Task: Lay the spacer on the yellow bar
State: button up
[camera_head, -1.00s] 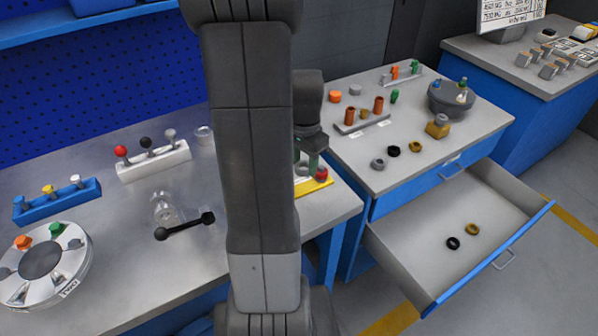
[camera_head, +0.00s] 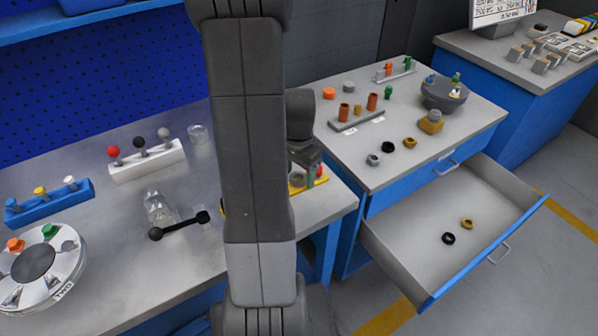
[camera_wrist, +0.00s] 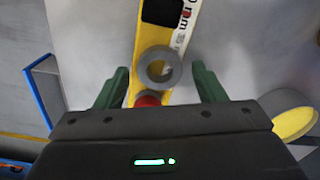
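The yellow bar (camera_head: 295,187) lies on the front right of the left bench, mostly hidden by my arm in the head view. In the wrist view, the yellow bar (camera_wrist: 187,32) runs down the picture, with a black patch and a white printed strip. A grey ring (camera_wrist: 160,67), which looks like the spacer, appears over the bar between my fingers. I cannot tell whether it touches the bar. My gripper (camera_wrist: 160,85) has green fingers spread apart, with a gap on both sides of the ring. A red piece (camera_wrist: 148,100) shows just below the ring.
A red knob (camera_head: 320,172) stands by the bar's right end. The right cabinet's drawer (camera_head: 400,262) is open, holding a black ring (camera_head: 448,239) and a brass ring (camera_head: 467,223). Another grey ring (camera_head: 373,160) lies on the cabinet top. A black-ended handle (camera_head: 180,225) lies left of my arm.

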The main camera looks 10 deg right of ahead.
aim_at(299, 177)
notch_tip(299, 177, up, 12)
jog(key=shift+r+p, duration=0.2)
jog(key=shift+p, duration=0.2)
dwell(0.3)
